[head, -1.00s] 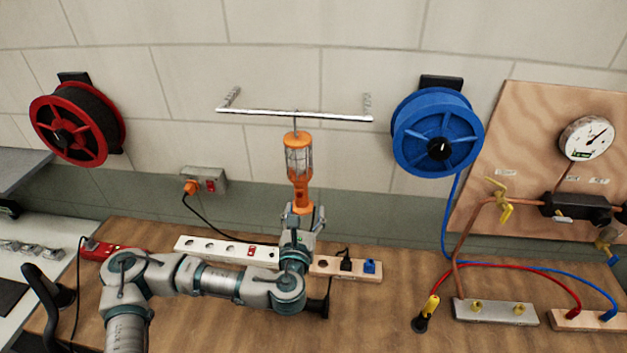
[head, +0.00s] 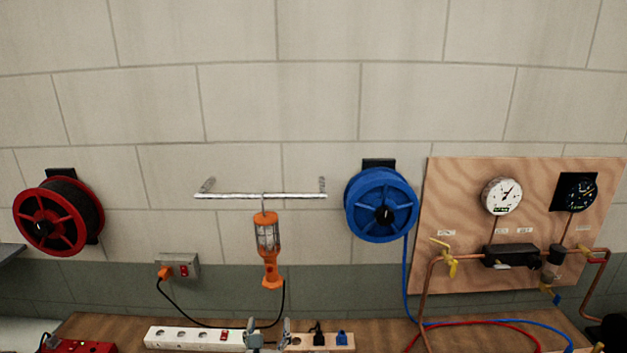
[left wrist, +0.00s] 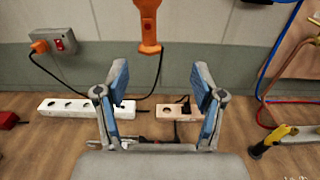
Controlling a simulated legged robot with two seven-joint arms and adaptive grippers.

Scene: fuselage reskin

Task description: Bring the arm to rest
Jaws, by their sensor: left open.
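My left gripper (head: 268,338) shows at the bottom edge of the head view, below the orange work lamp (head: 268,247). In the left wrist view my left gripper (left wrist: 162,92) is open, with its two blue-padded fingers wide apart and nothing between them. The lamp hangs by its hook from a metal rail (head: 260,196) on the wall, clear of the fingers. Its orange handle (left wrist: 149,30) shows at the top of the left wrist view, beyond the fingertips. Most of my left arm is out of the head view. My right gripper is not seen.
A white power strip (head: 195,338) and a wooden socket block (head: 325,342) lie on the wooden bench. A red reel (head: 58,216) and a blue hose reel (head: 381,205) hang on the wall. A gauge panel (head: 450,200) stands at right. A yellow-handled tool (left wrist: 275,137) is on the bench.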

